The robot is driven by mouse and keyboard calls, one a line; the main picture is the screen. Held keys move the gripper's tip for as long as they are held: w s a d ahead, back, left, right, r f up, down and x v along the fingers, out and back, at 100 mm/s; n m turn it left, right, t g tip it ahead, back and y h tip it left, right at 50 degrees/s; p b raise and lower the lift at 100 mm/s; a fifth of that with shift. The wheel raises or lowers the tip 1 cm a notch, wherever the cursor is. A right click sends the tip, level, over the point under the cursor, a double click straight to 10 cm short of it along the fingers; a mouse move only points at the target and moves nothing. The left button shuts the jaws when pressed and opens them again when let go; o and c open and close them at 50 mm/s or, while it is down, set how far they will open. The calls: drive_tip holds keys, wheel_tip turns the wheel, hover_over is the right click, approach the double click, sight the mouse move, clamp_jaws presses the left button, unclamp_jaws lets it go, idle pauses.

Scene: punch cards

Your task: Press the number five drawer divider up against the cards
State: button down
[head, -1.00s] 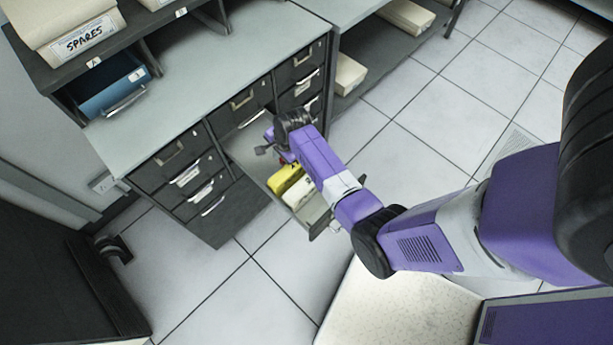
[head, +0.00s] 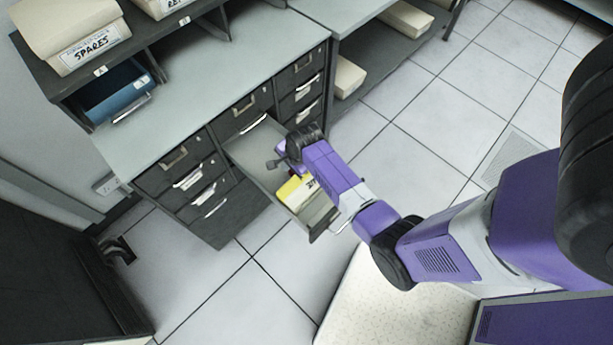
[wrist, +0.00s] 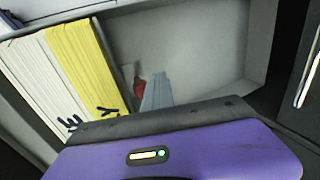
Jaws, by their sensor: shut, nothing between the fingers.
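The open drawer (head: 318,222) holds a yellow block of cards (head: 290,189) with white cards (head: 308,186) beside it. In the wrist view, the white cards (wrist: 38,85) and yellow cards (wrist: 80,65) stand at the left, with bare drawer floor (wrist: 190,50) to the right. My gripper (head: 282,158) is shut and empty, low over the drawer, on the cabinet side of the yellow cards. A small red patch (wrist: 139,88) and a grey-blue piece (wrist: 157,92) show just right of the yellow cards. I cannot tell which is divider or finger, and no number five is readable.
Closed drawers (head: 188,176) flank the open one in the grey cabinet. A shelf with a SPARES box (head: 75,45) and a blue tray (head: 118,100) stands on top. Tiled floor (head: 290,290) lies clear in front.

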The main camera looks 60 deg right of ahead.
drive_tip(key=shift+s+a+f+p, duration=0.1)
drive_tip(key=shift+s+a+p, duration=0.15)
drive_tip(key=shift+s+p, duration=0.45)
drive_tip(key=shift+s+a+r+p, duration=0.1)
drive_tip(key=shift+s+a+p, duration=0.15)
drive_tip(key=shift+s, duration=0.75)
drive_tip(key=shift+s+a+f+p, duration=0.1)
drive_tip(key=shift+s+a+p, duration=0.1)
drive_tip(key=shift+s+p, duration=0.5)
drive_tip(key=shift+s, duration=0.1)
drive_tip(key=shift+r, duration=0.3)
drive_tip(key=shift+v, duration=4.2)
drive_tip(key=shift+d, duration=0.1)
